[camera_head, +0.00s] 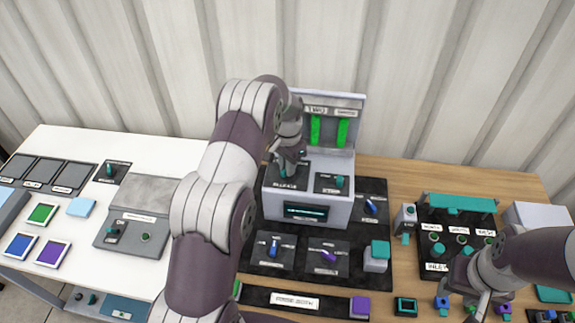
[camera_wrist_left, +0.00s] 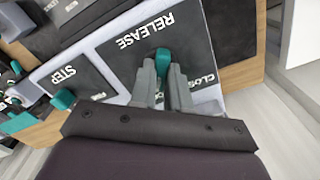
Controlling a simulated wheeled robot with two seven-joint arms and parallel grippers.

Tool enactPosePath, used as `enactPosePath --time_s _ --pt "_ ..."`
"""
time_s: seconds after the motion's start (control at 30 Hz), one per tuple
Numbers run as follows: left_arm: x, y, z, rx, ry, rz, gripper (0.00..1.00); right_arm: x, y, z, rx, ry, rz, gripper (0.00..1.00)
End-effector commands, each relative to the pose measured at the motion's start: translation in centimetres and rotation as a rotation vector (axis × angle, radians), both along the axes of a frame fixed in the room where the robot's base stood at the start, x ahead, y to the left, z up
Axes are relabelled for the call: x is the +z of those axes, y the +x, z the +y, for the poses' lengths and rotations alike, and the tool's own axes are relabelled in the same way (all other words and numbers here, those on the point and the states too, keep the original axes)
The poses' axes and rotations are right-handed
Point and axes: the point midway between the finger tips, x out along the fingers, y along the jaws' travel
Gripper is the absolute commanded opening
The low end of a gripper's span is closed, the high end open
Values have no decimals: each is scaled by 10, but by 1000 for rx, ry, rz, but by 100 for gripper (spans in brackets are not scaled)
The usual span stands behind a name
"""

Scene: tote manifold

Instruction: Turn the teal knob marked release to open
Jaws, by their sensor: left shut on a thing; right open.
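The teal release knob (camera_wrist_left: 162,60) sits on a dark plate (camera_wrist_left: 130,52) marked RELEASE, with a partly hidden label starting CLOS at one side. In the left wrist view my left gripper (camera_wrist_left: 166,78) has its two fingers on either side of the knob, shut on it. In the head view my left gripper (camera_head: 287,160) reaches down onto the top of the white machine, and its fingers partly hide the knob. My right gripper (camera_head: 475,300) is open at the lower right, near the inlet panel, holding nothing that I can see.
A second teal knob on the STEP plate (camera_head: 331,183) sits right beside the release plate. Two green columns (camera_head: 329,130) stand behind. Blue and purple knobs (camera_head: 274,246) are on the dark mat in front. My left arm hides part of the white table.

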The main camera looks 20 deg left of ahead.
Motion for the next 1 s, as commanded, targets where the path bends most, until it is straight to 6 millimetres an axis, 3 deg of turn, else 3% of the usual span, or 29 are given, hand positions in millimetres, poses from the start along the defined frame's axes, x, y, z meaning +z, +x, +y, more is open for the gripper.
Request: enactPosePath --time_s 0.27,0.3,0.37,0.7,0.77,0.9,1.0 --pt "1 1 0 -3 2 -4 0 0 0 0 0 0 0 42" --pt "1 1 0 -3 2 -4 26 0 0 0 0 0 0 42" --pt "1 1 0 -3 1 -4 42 0 0 0 0 0 0 42" --pt "5 1 0 -1 1 -4 42 -3 0 0 0 0 0 42" --pt "13 1 0 -1 1 -5 42 -8 0 0 0 0 0 42" --pt "48 2 0 -1 2 -8 42 -23 0 0 0 0 0 42" --pt "90 1 0 -1 1 -3 42 10 0 0 0 0 0 42"
